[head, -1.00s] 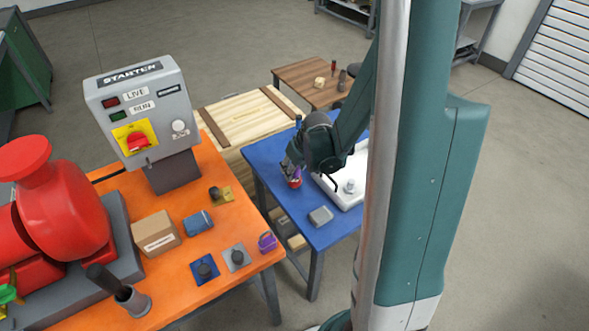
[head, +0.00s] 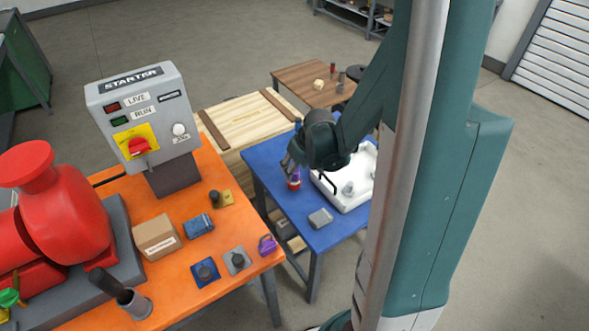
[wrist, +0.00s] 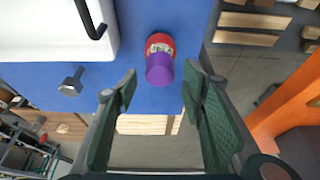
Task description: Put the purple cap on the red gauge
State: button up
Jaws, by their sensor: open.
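The red gauge (head: 294,185) stands on the blue table in the head view; it also shows in the wrist view (wrist: 160,39) as a red body with a pale patch. The purple cap (head: 295,173) sits on top of it, and in the wrist view the cap (wrist: 160,70) covers its near end. I cannot tell how firmly it is seated. My gripper (head: 290,162) is just above the cap. In the wrist view my gripper (wrist: 159,82) is open, its fingers apart on either side and clear of the cap.
A gap separates the tables.

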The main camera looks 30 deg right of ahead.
jog(key=p+v, duration=0.2)
jog(key=v, duration=0.6)
jog(key=shift+r, duration=0.25)
jog(key=shift+s, duration=0.1)
dwell(0.6)
jog(key=s+a+r+t, duration=0.1)
jog(key=s+a+r, duration=0.6)
jog(key=a, duration=0.3)
jog(key=s+a+r+t, duration=0.1)
jog(key=s+a+r, duration=0.6)
jog(key=a+r, duration=0.3)
jog(key=shift+s+a+r+t, duration=0.25)
jog(key=shift+s+a+t, duration=0.05)
jog(key=shift+a, duration=0.2)
